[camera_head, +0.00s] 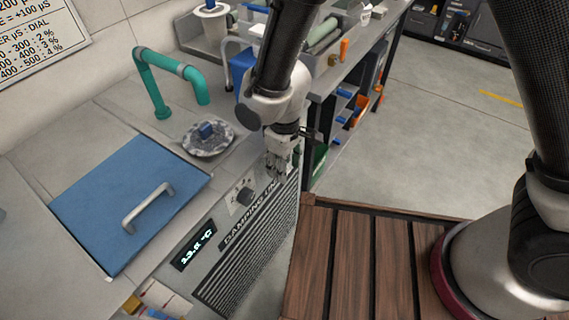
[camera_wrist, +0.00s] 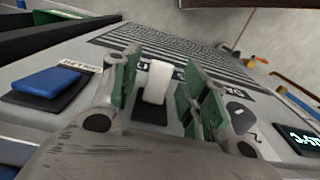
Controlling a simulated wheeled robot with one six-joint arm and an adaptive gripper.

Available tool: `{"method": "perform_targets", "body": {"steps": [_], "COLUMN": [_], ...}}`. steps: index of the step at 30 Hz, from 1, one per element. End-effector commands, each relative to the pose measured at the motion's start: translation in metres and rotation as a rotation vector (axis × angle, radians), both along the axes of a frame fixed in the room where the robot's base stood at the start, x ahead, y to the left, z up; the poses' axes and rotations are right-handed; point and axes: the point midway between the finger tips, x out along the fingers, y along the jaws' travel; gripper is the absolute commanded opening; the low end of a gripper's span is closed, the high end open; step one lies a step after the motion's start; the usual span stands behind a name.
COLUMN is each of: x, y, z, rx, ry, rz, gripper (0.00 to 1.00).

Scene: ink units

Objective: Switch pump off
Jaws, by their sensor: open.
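A white switch lever (camera_wrist: 156,80) stands on a black base (camera_wrist: 150,113) on the front panel of the damping unit (camera_head: 255,235). In the wrist view my gripper (camera_wrist: 162,88) is open, with its green-padded fingers on either side of the lever. I cannot tell whether a finger touches it. In the head view my gripper (camera_head: 279,168) is at the upper right end of the panel and hides the switch there. The label by the switch is partly covered, so I cannot read which switch it is.
A dial (camera_head: 244,196) and a lit display (camera_head: 194,246) lie along the panel. A blue button (camera_wrist: 50,82) is left of the switch in the wrist view. A blue lid (camera_head: 125,195) with a handle, a teal pipe (camera_head: 172,68) and a dish (camera_head: 209,145) are on top.

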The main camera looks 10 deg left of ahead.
Motion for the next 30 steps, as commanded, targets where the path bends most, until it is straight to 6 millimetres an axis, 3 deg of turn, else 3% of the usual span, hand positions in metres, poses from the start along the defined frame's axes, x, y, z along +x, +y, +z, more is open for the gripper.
{"method": "perform_targets", "body": {"steps": [7,12,15,30], "x": [0.0,0.0,0.0001,-0.0014], "y": [0.0001,0.0,0.0,-0.0029], "z": [-0.0009,-0.0008,-0.0007,-0.0089], "rx": [0.0,0.0,0.0,0.187], "ry": [0.0,0.0,0.0,-0.076], "rz": [0.0,0.0,0.0,0.0], "gripper": [0.45,0.14,0.0,0.0]}}
